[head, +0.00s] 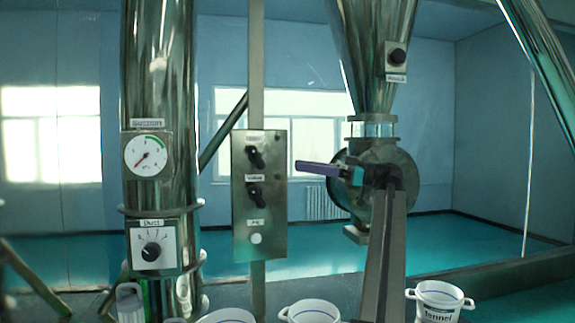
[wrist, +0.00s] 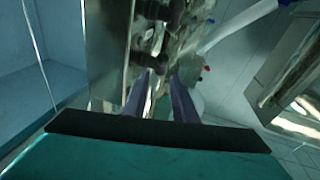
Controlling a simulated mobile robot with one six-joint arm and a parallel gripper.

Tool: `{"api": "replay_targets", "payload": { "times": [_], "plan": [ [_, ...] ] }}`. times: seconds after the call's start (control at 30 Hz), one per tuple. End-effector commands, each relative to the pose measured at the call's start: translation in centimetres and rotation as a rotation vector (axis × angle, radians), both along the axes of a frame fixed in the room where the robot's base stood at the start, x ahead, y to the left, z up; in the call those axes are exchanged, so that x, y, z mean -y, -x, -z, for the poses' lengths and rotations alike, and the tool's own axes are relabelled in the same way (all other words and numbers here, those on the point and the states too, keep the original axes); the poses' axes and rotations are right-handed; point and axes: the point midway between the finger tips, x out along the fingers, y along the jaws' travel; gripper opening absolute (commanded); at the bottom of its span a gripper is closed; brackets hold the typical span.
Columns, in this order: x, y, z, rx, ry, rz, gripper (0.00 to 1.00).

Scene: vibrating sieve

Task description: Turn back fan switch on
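A steel control panel (head: 260,195) on a post carries an upper black switch (head: 255,156), a lower black switch (head: 254,196) and a pale round button (head: 256,239). Their labels are too small to read surely, so I cannot tell which is the back fan switch. My gripper (head: 299,166) has purple fingers pointing left, just right of the panel at about the upper switch's height. In the wrist view, my gripper (wrist: 160,82) has its fingers apart with nothing held. A black knob (wrist: 151,57) shows just beyond the fingertips, and another (wrist: 160,10) sits farther up the panel.
A steel column (head: 160,85) at left bears a gauge (head: 147,155) and a dial (head: 151,251). A steel hopper (head: 372,50) with a knob box (head: 397,58) stands behind my arm. White buckets (head: 438,301) stand along the bottom. The space left of the panel is partly open.

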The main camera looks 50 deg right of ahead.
Motion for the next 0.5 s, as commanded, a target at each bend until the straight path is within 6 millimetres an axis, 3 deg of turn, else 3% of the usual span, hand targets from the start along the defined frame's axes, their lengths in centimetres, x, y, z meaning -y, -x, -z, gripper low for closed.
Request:
{"api": "replay_targets", "payload": {
  "times": [0.27,0.5],
  "plan": [
    [-0.9,-0.6,1.2,0.003,0.065,0.124,0.25],
    [-2.8,0.3,0.4,-0.011,0.154,0.261,0.25]
  ]
}}
